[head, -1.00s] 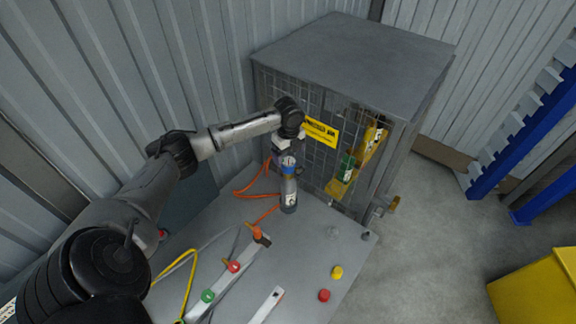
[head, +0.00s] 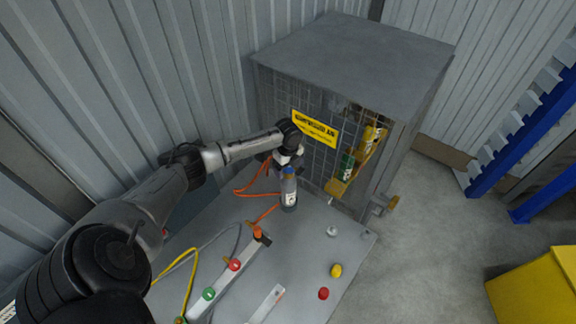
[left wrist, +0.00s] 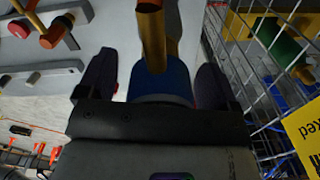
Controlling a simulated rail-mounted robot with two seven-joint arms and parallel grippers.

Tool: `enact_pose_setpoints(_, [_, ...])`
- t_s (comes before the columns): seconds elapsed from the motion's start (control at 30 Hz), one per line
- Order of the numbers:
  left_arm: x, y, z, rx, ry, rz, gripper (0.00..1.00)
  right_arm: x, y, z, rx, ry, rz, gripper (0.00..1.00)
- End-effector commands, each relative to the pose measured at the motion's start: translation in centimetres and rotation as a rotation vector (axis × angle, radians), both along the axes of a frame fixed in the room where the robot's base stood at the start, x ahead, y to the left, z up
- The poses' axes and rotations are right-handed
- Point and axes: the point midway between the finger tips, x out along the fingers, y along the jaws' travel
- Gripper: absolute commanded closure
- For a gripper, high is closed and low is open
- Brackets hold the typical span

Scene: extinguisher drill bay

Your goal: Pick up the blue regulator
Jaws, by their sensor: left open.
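The blue regulator (head: 288,171) sits on the neck of a grey bottle (head: 289,193) that stands upright on the grey table. My left gripper (head: 287,160) is at the regulator, pointing down from above and behind it. In the left wrist view the blue regulator (left wrist: 160,82) lies between the two open dark fingers (left wrist: 158,70), with a narrow gap on each side. A brass stem (left wrist: 152,35) extends from it. The fingertips are partly hidden in the head view. My right gripper is not in view.
A mesh cage (head: 300,95) with a yellow sign and bottles inside stands just behind the bottle. Orange hose (head: 262,212) lies left of it. Red (head: 323,294) and yellow (head: 336,270) knobs and a strip of coloured valves are on the table's front part.

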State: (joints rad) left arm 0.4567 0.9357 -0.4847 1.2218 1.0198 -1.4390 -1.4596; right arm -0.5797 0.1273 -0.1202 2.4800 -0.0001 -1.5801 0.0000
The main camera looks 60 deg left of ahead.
Motion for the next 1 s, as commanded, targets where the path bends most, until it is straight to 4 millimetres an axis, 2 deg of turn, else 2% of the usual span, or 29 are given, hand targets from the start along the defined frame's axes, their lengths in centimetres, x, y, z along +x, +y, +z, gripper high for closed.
enact_pose_setpoints(0.1, [0.00,0.01,0.01,0.000,0.000,0.000,0.15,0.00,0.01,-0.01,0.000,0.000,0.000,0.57])
enact_pose_setpoints(0.67, [0.00,0.03,0.05,0.000,0.000,0.000,0.68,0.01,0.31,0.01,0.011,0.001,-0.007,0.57])
enact_pose_setpoints(1.0, [0.05,0.10,0.46,0.001,-0.002,0.001,0.69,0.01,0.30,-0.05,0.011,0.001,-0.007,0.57])
